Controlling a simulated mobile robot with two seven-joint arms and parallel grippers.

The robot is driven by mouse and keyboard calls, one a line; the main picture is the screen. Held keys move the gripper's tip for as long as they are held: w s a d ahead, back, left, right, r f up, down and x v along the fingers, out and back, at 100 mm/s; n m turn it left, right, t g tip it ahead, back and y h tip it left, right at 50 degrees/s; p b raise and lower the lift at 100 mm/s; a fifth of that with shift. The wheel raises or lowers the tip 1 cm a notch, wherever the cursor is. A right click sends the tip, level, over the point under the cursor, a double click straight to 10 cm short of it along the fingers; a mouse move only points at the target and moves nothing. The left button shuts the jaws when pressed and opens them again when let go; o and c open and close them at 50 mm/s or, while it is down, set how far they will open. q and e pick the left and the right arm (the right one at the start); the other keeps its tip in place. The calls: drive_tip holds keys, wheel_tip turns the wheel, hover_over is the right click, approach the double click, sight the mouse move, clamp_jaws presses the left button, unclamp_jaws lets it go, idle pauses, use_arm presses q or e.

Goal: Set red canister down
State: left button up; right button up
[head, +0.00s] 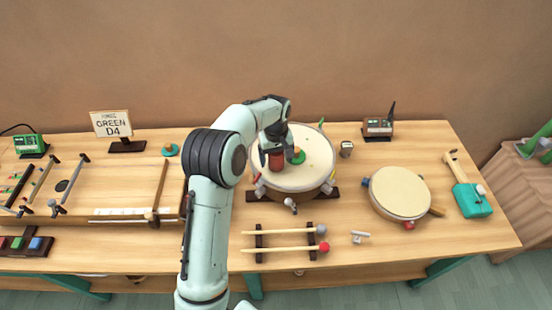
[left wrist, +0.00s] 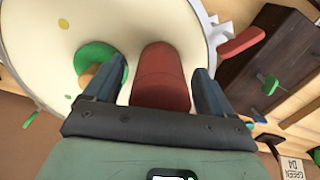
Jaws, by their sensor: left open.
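The red canister (head: 276,160) stands on the pale head of the large drum (head: 312,150), near the drum's left side. In the left wrist view the canister (left wrist: 161,77) lies between the two fingers of my left gripper (left wrist: 163,90), with visible gaps on both sides. My left gripper (head: 274,152) is open around the canister, reaching over the drum from the left. A green disc with an orange knob (head: 297,155) sits on the drumhead just right of the canister. It also shows close to one finger in the left wrist view (left wrist: 100,68). My right gripper is not in view.
Mallets (head: 285,248) rest on a rack in front. A stringed wooden board (head: 110,190) is at left.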

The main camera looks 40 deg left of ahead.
use_arm(q)
drive_tip(key=c, duration=1.2)
drive_tip(key=shift+r, duration=0.15)
drive_tip(key=shift+c, duration=0.3)
